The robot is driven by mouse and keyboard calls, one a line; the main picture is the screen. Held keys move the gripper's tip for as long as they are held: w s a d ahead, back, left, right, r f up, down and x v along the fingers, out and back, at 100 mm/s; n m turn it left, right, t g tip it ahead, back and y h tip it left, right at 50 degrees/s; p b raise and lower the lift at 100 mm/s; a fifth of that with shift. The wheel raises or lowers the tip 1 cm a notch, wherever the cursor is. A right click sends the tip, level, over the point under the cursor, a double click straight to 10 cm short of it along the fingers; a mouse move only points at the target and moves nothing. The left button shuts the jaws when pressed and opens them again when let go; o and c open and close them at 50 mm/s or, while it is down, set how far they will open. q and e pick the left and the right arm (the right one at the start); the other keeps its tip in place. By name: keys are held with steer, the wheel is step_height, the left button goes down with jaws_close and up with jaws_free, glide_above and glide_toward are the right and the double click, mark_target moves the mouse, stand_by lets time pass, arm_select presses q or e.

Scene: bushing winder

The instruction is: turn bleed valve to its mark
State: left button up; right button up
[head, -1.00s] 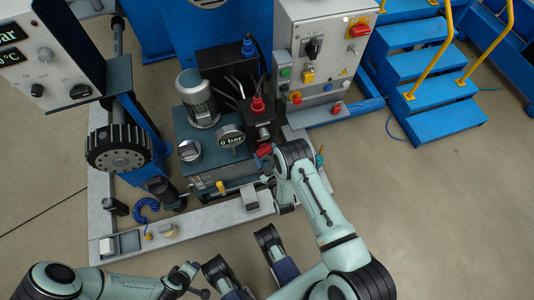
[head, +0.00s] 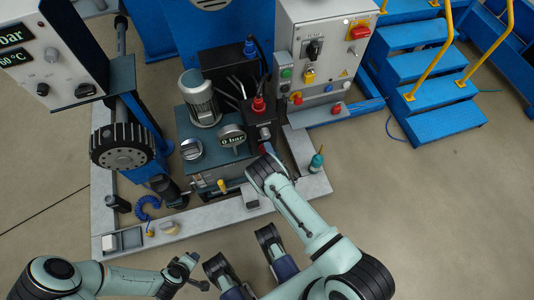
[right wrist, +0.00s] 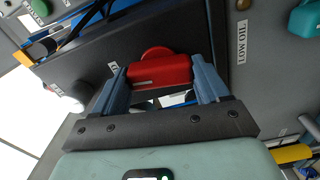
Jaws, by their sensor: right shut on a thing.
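The red valve handle (right wrist: 160,72) sits between the two blue fingers of my right gripper (right wrist: 162,80) in the right wrist view. The fingers are shut on it, one on each side. A round red part shows behind the handle. I cannot make out its mark. In the head view my right wrist (head: 265,172) is at the right side of the hydraulic unit (head: 205,165), and it hides the handle and fingertips. My left gripper (head: 187,268) is low at the left, apart from the unit; its finger opening is unclear.
A control cabinet (head: 325,50) stands behind. A green bottle (head: 317,160) stands right of my wrist. A LOW OIL label (right wrist: 242,40) is near the handle.

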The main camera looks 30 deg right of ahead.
steer(key=shift+w+r+n, duration=0.15)
steer(key=shift+n, duration=0.75)
steer(key=shift+d, duration=0.1)
steer(key=o, duration=1.1)
steer(key=shift+c, duration=0.2)
arm_select(q)
steer(key=s+d+r+g+p, duration=0.1)
steer(key=s+d+r+p, duration=0.1)
steer(key=s, duration=0.3)
steer(key=shift+s+d+r+g+h+p, duration=0.15)
steer(key=shift+d+r+g+h+p, duration=0.2)
steer(key=shift+r+p, duration=0.45)
arm_select(e)
steer(key=v, duration=1.3)
